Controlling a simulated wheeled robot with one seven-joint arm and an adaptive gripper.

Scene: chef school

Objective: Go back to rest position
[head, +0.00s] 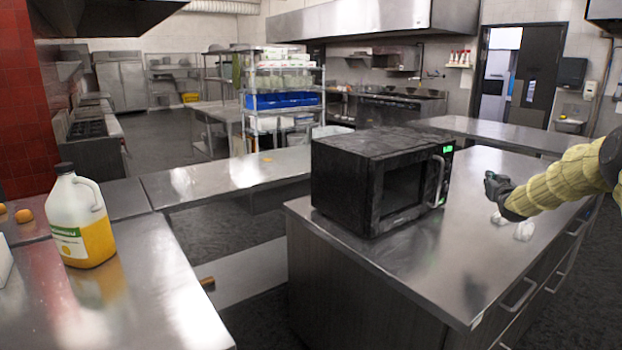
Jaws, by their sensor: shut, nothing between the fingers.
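My gripper (494,186) is at the right of the head view, at the end of my arm with its yellowish ribbed cover. It hangs in the air over the steel island counter (480,265), to the right of the microwave and apart from it. Its fingers look small and dark, shut with nothing between them. The black microwave (345,185) stands on the near left part of the island, its door closed and a green display lit.
A jug of orange liquid (82,225) stands on the left steel counter (165,310). White crumpled items (524,231) lie on the island below my gripper. A shelf rack with blue bins (283,101) stands behind. Dark floor (222,232) shows between the counters.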

